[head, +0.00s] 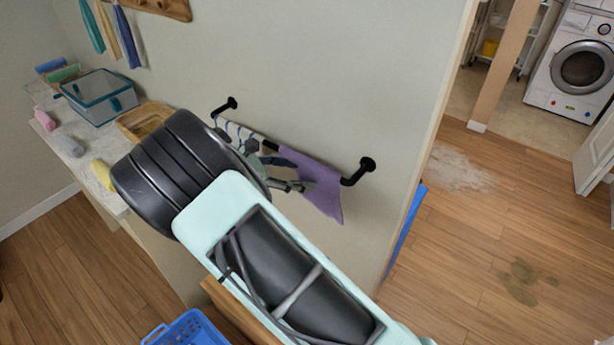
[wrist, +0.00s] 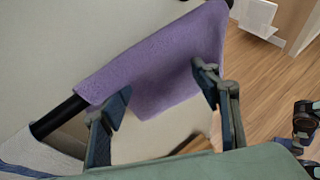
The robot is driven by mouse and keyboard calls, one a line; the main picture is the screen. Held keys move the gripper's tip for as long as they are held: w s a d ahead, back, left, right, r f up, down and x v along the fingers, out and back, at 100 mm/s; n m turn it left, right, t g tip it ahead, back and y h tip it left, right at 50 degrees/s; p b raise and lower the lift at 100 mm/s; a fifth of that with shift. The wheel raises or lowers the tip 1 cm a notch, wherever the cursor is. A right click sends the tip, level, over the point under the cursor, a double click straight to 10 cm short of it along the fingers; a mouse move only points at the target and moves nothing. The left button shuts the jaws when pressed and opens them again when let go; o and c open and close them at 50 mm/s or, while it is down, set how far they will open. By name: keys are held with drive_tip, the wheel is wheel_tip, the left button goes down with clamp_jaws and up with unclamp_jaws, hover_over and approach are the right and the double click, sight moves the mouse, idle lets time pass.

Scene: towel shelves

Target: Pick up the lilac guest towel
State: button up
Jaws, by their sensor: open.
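The lilac guest towel (head: 322,190) hangs over a black wall rail, towards its right end in the head view. In the wrist view the lilac towel (wrist: 165,65) fills the upper middle, draped over the slanting rail. My gripper (wrist: 160,95) is open, with one finger at each side of the towel's lower part. I cannot tell whether the fingers touch the cloth. In the head view my gripper (head: 292,172) is close to the towel's left side, partly hidden by my arm.
The black rail (head: 356,172) is fixed to the wall. A striped towel (head: 236,131) hangs further left on it. A counter at left holds a glass box (head: 100,97), a wooden tray (head: 143,118) and rolled cloths. A blue basket (head: 188,330) stands below.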

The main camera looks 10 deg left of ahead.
drive_tip(key=shift+w+d, duration=0.15)
drive_tip(key=shift+b+x, duration=0.3)
drive_tip(key=shift+x, duration=1.05)
drive_tip(key=c, duration=0.6)
drive_tip(key=c, duration=0.8)
clamp_jaws()
